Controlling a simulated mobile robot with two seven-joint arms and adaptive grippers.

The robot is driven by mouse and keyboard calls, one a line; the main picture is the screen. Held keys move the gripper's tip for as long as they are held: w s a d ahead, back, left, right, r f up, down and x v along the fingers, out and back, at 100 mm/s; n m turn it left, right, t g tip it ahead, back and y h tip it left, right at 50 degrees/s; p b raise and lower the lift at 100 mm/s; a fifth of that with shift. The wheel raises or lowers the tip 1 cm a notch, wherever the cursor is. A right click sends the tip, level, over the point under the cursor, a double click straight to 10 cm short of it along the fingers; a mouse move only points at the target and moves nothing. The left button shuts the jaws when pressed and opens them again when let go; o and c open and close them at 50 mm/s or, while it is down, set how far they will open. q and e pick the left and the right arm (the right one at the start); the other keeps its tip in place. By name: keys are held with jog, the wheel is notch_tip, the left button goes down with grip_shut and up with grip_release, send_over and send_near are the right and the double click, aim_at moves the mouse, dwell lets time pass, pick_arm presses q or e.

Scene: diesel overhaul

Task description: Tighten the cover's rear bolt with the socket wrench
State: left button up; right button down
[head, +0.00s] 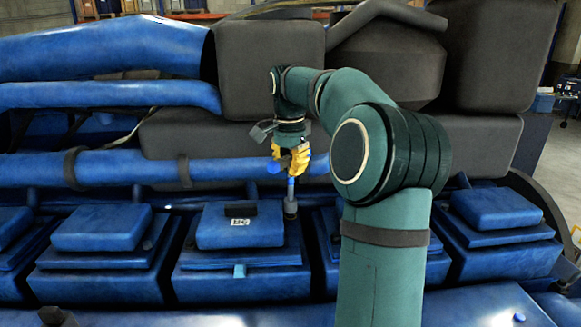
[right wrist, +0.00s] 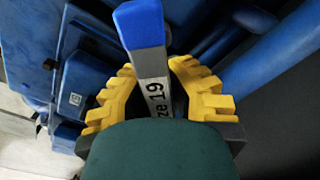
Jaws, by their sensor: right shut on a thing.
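My right gripper (head: 291,160), with yellow fingers, is shut on the socket wrench (head: 291,190). The wrench stands about upright, with its grey socket end down at the right rear side of the labelled blue cover (head: 265,230). In the right wrist view the wrench (right wrist: 150,75) shows a blue end and a grey face reading "ze 19", between the yellow fingers (right wrist: 155,90). The rear bolt is hidden at the socket, so I cannot tell whether the socket is seated on it. The cover has a white label and a dark block on top. My left gripper is out of view.
Similar blue covers stand in a row at left (head: 100,228) and right (head: 495,208). A long blue pipe (head: 130,168) runs just behind the wrench. Large dark grey housings (head: 270,65) rise behind it. My right arm hides part of the row.

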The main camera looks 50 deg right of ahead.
jog(key=n, duration=1.4)
jog(key=shift+n, duration=0.3)
jog(key=n, duration=1.2)
jog(key=shift+n+y, duration=0.3)
dwell(0.3)
jog(key=shift+f, duration=0.1)
